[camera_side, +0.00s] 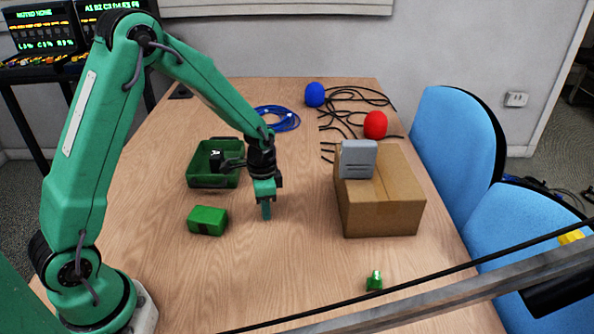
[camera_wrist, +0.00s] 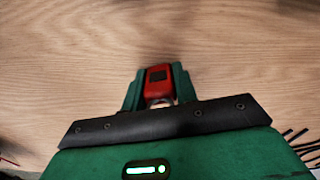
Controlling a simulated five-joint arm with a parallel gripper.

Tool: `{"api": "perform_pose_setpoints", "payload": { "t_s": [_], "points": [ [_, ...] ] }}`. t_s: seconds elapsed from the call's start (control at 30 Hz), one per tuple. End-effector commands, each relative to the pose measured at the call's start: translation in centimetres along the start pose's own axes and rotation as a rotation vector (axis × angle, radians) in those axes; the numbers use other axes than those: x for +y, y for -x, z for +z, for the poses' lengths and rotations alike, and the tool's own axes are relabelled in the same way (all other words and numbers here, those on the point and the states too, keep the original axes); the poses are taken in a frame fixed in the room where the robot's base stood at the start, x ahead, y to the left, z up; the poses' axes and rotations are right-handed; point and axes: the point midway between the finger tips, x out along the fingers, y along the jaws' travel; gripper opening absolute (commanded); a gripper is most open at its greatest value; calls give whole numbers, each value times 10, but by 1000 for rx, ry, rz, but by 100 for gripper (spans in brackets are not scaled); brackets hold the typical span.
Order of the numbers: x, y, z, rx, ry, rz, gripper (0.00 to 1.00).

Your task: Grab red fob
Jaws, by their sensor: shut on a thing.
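My gripper (camera_side: 266,210) points down over the middle of the table in the side view. In the wrist view my gripper (camera_wrist: 156,76) is shut on the red fob (camera_wrist: 158,80), which sits between the two green fingers. The fob has a dark square on its face and a metal ring at its near end. In the side view the fob is hidden behind the fingers. I cannot tell whether the fob touches the table.
A green bin (camera_side: 198,176) stands behind my gripper to the left, with a green block (camera_side: 207,220) in front of it. A cardboard box (camera_side: 388,205) with a grey case (camera_side: 357,158) stands right. A small green item (camera_side: 374,281) lies front right. Blue cable (camera_side: 278,118) lies at the back.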

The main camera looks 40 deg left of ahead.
Motion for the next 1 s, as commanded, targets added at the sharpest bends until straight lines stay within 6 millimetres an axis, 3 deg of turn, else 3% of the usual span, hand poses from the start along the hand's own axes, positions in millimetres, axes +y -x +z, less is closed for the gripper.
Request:
{"api": "perform_pose_setpoints", "payload": {
  "t_s": [0.33, 0.7, 1.0],
  "points": [
    [3, 40, -1, 4, -2, -3, 7],
    [70, 78, -8, 3, -5, -2, 7],
    [107, 100, -12, 2, -2, -1, 7]
  ]
}}
